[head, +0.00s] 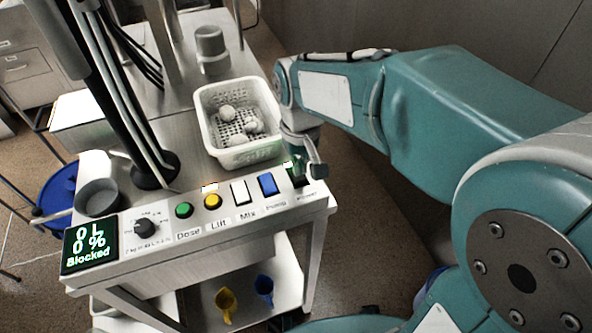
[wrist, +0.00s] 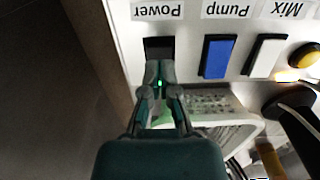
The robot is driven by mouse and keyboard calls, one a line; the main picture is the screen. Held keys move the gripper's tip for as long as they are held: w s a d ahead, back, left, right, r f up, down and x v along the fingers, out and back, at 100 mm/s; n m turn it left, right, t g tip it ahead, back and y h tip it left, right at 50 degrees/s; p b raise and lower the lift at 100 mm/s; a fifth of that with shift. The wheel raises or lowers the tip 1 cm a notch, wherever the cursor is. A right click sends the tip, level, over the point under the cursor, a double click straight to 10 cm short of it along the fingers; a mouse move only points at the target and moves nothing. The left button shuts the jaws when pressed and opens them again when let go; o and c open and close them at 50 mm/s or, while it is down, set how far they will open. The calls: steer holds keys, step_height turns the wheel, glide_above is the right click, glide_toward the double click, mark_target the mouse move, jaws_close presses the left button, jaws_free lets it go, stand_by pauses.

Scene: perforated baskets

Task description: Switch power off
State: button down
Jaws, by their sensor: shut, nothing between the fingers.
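The control panel has a black Power switch (head: 300,182) at its right end. In the wrist view, the Power switch (wrist: 158,46) is a dark rectangle beside its upside-down label. My gripper (wrist: 160,80) is shut and empty, with its fingertips at the lower edge of the switch in that view. I cannot tell whether they touch it. A small green light shows between the fingers. In the head view my gripper (head: 316,170) is over the right end of the panel and partly hides the switch. The switch's on or off position cannot be made out.
The blue Pump switch (head: 267,185) and white Mix switch (head: 240,192) sit left of Power, then yellow Lift and green Dose buttons and a knob. The display (head: 90,246) reads 0 L, 0 %, Blocked. A white perforated basket (head: 205,108) stands behind the panel, holding pale lumps.

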mark_target(300, 178)
steer(key=shift+f, duration=1)
stand_by(0.7)
steer(key=shift+r, duration=4)
steer(key=s+d+m+t, duration=0.3)
steer(key=s+d+t, duration=0.2)
steer(key=s+d, duration=0.5)
steer(key=s, duration=0.2)
steer(key=shift+s+d+t, duration=0.3)
steer(key=shift+s+d, duration=0.1)
